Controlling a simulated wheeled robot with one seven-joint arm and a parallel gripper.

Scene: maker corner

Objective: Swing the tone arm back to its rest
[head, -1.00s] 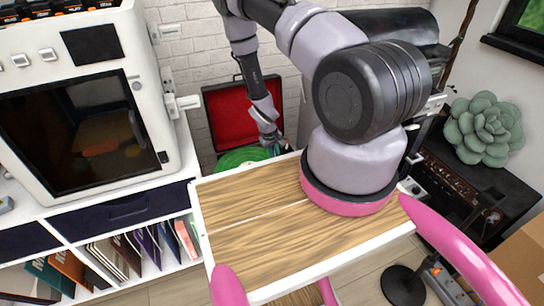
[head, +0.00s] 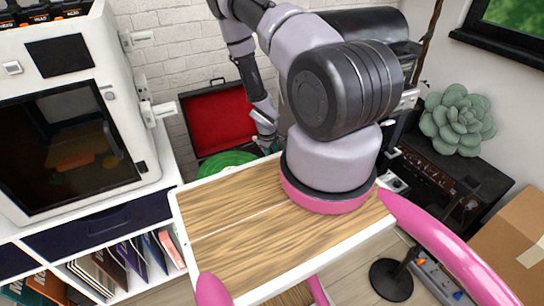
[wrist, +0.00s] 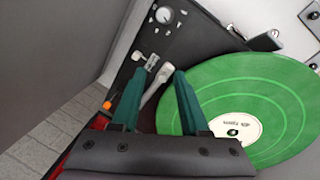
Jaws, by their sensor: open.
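The record player shows in the wrist view as a dark deck (wrist: 124,73) with a green record (wrist: 265,88) on it. The record also shows in the head view (head: 222,162), partly hidden behind my wooden top. The light grey tone arm (wrist: 156,84) lies left of the record. My gripper (wrist: 155,80) has two dark green fingers, open, one on each side of the tone arm. I cannot tell whether either finger touches it. The lower part of the tone arm is hidden by the gripper body. In the head view the gripper is mostly hidden near the record.
The player's red-lined lid (head: 217,120) stands open against the brick wall. A white cabinet with a dark window (head: 70,130) stands left. A black amplifier (head: 440,180) with a green succulent (head: 457,120) and a cardboard box (head: 515,245) stand right.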

